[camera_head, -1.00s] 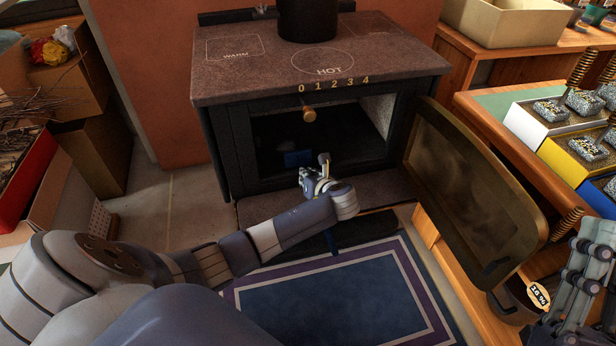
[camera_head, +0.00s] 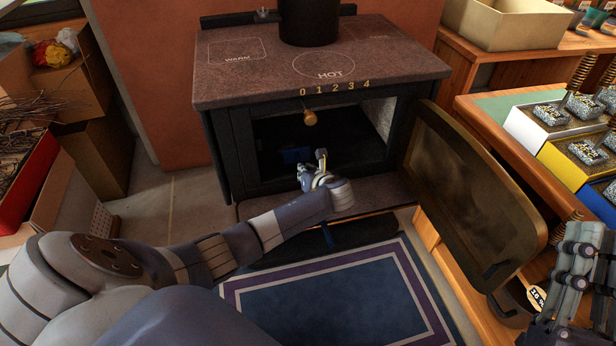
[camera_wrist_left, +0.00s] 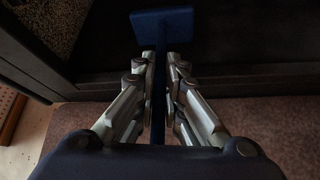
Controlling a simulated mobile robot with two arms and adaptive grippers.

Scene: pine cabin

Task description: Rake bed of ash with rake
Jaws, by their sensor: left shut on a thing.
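The blue rake (camera_wrist_left: 159,80) runs between the fingers of my left gripper (camera_wrist_left: 160,72), which is shut on its handle. Its flat blue head (camera_wrist_left: 163,27) is beyond the fingertips. In the head view my left gripper (camera_head: 314,170) is at the stove's open mouth, and the rake head (camera_head: 296,155) shows as a dark blue patch inside the firebox. The firebox floor (camera_head: 345,150) is very dark, so I cannot make out the ash or whether the rake touches it. My right gripper (camera_head: 572,265) is at the right edge, away from the stove, its finger opening unclear.
The stove door (camera_head: 470,190) hangs open on the right. The stove top (camera_head: 310,65) overhangs the opening, with a knob (camera_head: 309,118) under its edge. A blue rug (camera_head: 340,305) lies in front. A bench with colored boxes (camera_head: 545,125) stands right.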

